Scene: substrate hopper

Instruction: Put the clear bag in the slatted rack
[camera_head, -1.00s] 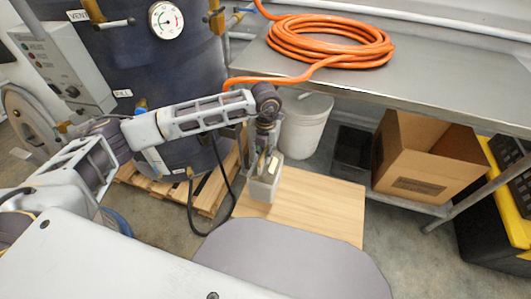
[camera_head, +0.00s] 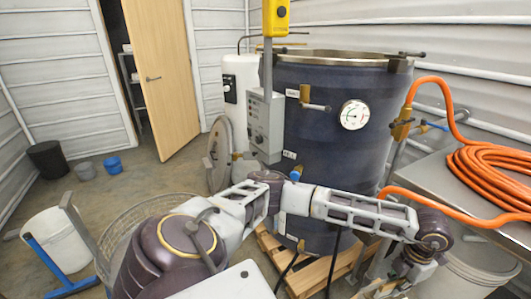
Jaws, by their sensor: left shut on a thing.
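My left arm reaches across the bottom of the head view, and its gripper (camera_head: 380,290) is at the lower edge, right of centre, pointing down. Its fingertips are cut off by the frame. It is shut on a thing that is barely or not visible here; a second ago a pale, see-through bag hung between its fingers. I cannot make out a slatted rack in this view. My right gripper is not in view.
A big dark vessel (camera_head: 325,130) with a gauge stands behind my arm on a wooden pallet (camera_head: 310,275). A steel bench (camera_head: 425,185) with a coiled orange hose (camera_head: 490,175) is at right. A white bucket (camera_head: 55,245) and blue stand are at left. Open floor leads to the door (camera_head: 160,75).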

